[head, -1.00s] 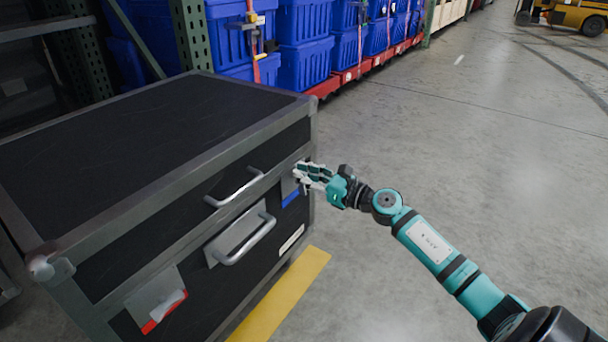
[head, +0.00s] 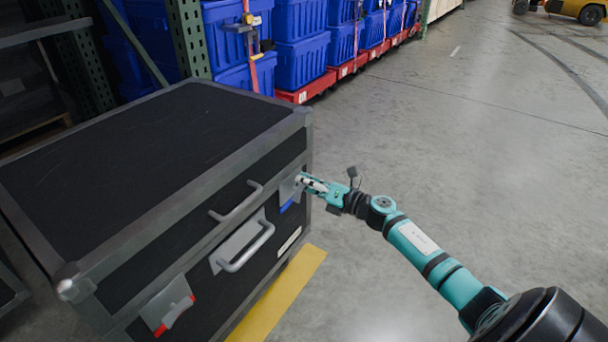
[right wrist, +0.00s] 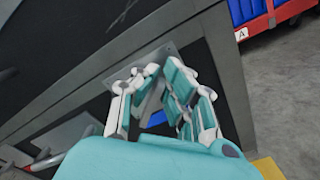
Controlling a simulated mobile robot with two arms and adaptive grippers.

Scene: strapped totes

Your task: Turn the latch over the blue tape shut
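A black case (head: 130,140) with grey metal edges stands at the left in the head view. A latch over blue tape is on the right end of its front; its plate (head: 289,186) and the blue tape (head: 286,207) show beside my right gripper (head: 303,181). In the right wrist view, the fingers of this gripper (right wrist: 158,72) come in from both sides with the grey latch piece (right wrist: 150,98) between their tips. They look closed on it, though the contact is partly hidden. The blue tape (right wrist: 157,118) shows below. My left gripper is not in view.
Another latch with red tape (head: 175,316) is at the front's left end. Two handles, an upper one (head: 237,203) and a lower one (head: 247,247), stick out between the latches. A yellow floor stripe (head: 283,292) runs along the case. Floor to the right is open.

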